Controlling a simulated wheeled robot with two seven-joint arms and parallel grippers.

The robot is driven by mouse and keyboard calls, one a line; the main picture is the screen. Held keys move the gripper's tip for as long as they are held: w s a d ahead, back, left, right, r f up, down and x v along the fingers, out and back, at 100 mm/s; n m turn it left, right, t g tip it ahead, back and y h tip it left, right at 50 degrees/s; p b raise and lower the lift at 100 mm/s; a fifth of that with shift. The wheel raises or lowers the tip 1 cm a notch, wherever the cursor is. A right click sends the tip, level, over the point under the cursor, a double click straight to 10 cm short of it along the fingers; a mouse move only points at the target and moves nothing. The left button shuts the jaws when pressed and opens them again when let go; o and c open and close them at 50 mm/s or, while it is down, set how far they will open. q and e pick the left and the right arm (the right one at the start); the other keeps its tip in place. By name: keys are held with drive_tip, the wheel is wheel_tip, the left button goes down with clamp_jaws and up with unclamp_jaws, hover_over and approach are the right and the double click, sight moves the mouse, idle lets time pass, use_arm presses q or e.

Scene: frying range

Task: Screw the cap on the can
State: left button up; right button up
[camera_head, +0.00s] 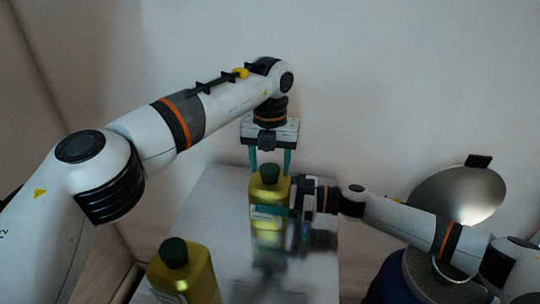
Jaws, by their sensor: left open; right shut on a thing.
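A yellow can (269,190) with a dark green cap (269,173) stands upright on a shiny metal counter (213,207). The cap sits at the can's top; I cannot tell how tight it is. My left gripper (270,168) points straight down from above, open, with one teal finger on each side of the cap and a gap visible between them. My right gripper (270,211) reaches in from the right and is shut on the can's body, below the cap. Its near finger lies across the can's front and hides part of its label.
A second yellow can (187,275) with a dark green cap stands at the near left of the counter. A round metal pan or lid (455,195) with a black handle is at the right. A plain wall rises behind the counter.

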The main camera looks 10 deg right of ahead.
use_arm(q)
drive_tip(key=c, duration=1)
drive_tip(key=o, duration=1.1)
drive_tip(key=shift+o, duration=0.2)
drive_tip(key=shift+r, duration=0.1)
wheel_tip(320, 180, up, 7)
drive_tip(key=shift+r, duration=0.2)
